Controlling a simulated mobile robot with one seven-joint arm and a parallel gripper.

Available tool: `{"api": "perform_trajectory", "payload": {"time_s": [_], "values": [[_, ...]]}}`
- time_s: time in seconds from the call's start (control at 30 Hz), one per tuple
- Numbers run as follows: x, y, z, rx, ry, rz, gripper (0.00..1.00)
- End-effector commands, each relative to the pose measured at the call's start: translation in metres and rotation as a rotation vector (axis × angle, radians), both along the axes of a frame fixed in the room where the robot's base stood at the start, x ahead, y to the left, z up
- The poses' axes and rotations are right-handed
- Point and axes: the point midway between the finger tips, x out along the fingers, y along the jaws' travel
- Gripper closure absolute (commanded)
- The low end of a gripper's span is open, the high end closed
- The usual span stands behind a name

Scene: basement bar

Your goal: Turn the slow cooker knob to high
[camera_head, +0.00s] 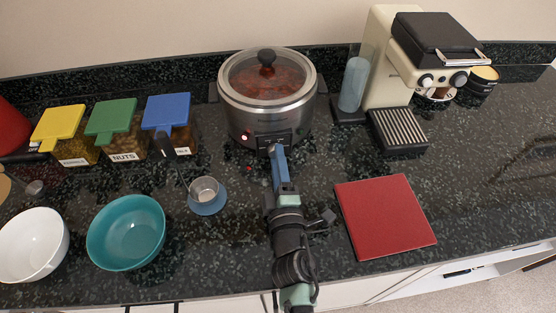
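The slow cooker (254,118) is a round steel pot with a glass lid and black lid knob (267,57), standing at the back middle of the counter. Reddish food shows through the lid. A small red light glows on its front at the left. My arm reaches up from the bottom edge to the cooker's front. My gripper (273,142) is at the dark control panel, at or very close to the front knob. The gripper hides the knob, so its setting cannot be read. I cannot tell whether the fingers are open or shut.
Left are yellow, green and blue-lidded containers (117,139), a white bowl (33,247), a teal bowl (127,235) and a ladle on a blue coaster (208,207). Right are a coffee machine (393,80), a drip tray (398,128) and a red board (385,215).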

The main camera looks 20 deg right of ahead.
Motion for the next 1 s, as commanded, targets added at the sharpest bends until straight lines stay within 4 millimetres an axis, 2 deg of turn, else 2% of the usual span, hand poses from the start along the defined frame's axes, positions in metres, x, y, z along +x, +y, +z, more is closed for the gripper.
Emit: {"api": "perform_trajectory", "payload": {"time_s": [0.03,0.17,0.57,0.77,1.0], "values": [[0.0,0.0,0.0,0.001,0.001,-0.001,0.51],[0.0,0.0,0.0,0.0,0.001,0.0,0.28],[-0.006,0.002,-0.002,0.0,0.002,-0.001,0.28],[-0.033,0.009,-0.004,-0.002,0.004,0.0,0.28],[-0.078,0.022,-0.004,0.0,0.003,-0.001,0.28]]}}
